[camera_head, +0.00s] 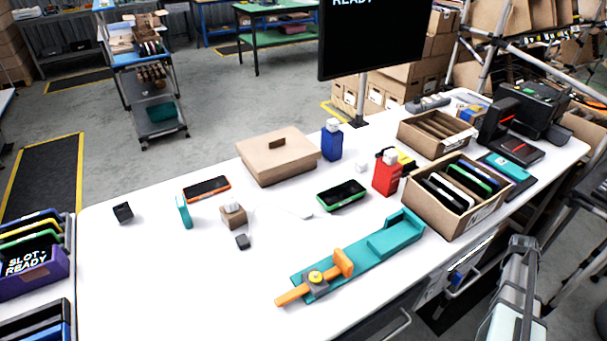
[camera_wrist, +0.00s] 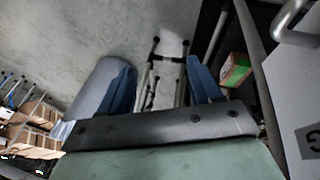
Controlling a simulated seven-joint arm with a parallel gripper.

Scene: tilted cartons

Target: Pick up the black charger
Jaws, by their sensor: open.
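A small black block (camera_head: 123,212), which looks like the black charger, sits on the left part of the white table in the head view. A smaller dark grey cube (camera_head: 243,241) lies nearer the middle, in front of a small brown box (camera_head: 233,216) with a white piece on top. I cannot tell for sure which dark block is the charger. My gripper shows in the wrist view (camera_wrist: 160,80), with its two blue fingers apart and nothing between them. It is over the floor area, away from the table top. The charger is not in the wrist view.
The white table (camera_head: 150,290) is clear at the front left. A teal block (camera_head: 184,211), an orange-edged phone (camera_head: 207,188) and a cardboard box (camera_head: 278,157) stand near the black block. A teal fixture (camera_head: 365,255) and open cartons (camera_head: 452,200) are at right. A purple bin (camera_head: 35,275) is at far left.

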